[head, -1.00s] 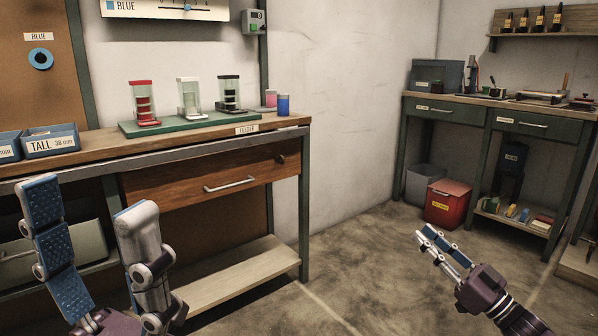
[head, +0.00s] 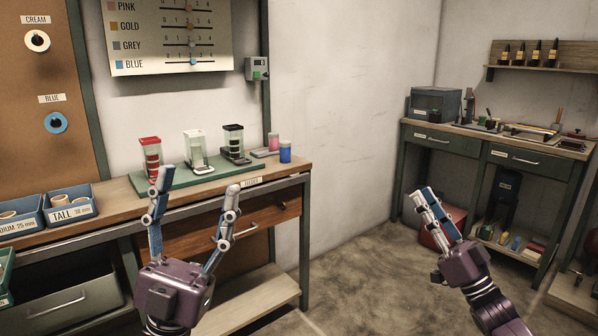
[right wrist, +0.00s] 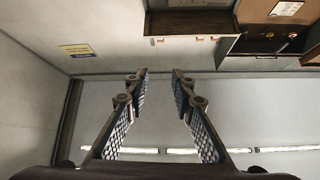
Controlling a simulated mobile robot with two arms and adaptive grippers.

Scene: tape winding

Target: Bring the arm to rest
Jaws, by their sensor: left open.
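My left gripper (head: 198,181) is open and empty in the head view. Its two fingers point up and spread apart in front of the workbench with the wooden drawer. My right gripper (head: 424,192) points up and slightly left, in front of the far corner of the room. In the right wrist view its fingers (right wrist: 160,73) stand apart with nothing between them. Part of a red bin (head: 440,228) is hidden behind the right gripper.
A second workbench (head: 460,143) stands at the back right. Open floor (head: 390,275) lies between the benches.

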